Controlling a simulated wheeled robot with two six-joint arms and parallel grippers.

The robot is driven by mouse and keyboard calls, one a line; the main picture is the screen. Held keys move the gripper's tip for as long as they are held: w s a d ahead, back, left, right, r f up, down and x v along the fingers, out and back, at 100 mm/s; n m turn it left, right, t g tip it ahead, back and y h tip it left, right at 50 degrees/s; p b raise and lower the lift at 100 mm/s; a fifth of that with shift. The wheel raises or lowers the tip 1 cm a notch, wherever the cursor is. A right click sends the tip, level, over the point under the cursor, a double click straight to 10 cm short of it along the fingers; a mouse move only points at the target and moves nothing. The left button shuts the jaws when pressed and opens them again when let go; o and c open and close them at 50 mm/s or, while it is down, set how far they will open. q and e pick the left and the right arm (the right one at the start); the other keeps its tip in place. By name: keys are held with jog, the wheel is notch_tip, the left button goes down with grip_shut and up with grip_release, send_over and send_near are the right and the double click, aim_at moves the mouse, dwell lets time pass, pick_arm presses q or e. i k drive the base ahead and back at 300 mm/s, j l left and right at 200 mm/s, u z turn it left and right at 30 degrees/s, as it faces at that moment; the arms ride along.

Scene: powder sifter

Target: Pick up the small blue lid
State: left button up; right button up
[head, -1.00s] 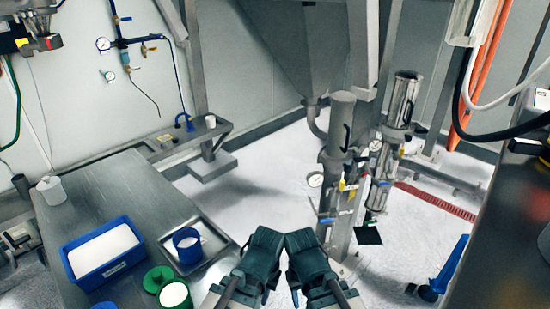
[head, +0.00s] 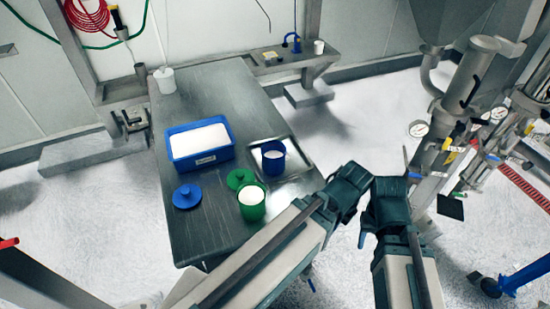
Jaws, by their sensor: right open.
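The small blue lid (head: 187,196), a round disc with a knob, lies flat on the left front part of the metal table (head: 225,230). My left arm comes in from the bottom; its dark end (head: 346,188) is right of the table's right edge, and its fingertips cannot be made out. My right gripper (head: 388,198) is beside it, over the floor, open and empty. Both are well to the right of the lid, and neither touches it.
A blue tub (head: 170,158) of white powder stands behind the lid. A green lid (head: 236,178) and a green cup (head: 251,210) of powder are to its right. A blue cup (head: 273,166) stands on a metal tray (head: 297,160). The table's front left is bare.

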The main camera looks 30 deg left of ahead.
aim_at(187, 197)
jog(key=k+u, duration=0.2)
jog(key=j+u, duration=0.15)
jog(key=u, duration=0.3)
jog(key=i+j+u, duration=0.1)
jog(key=u, duration=0.4)
jog(key=i+j+u, duration=0.1)
jog(key=u, duration=0.35)
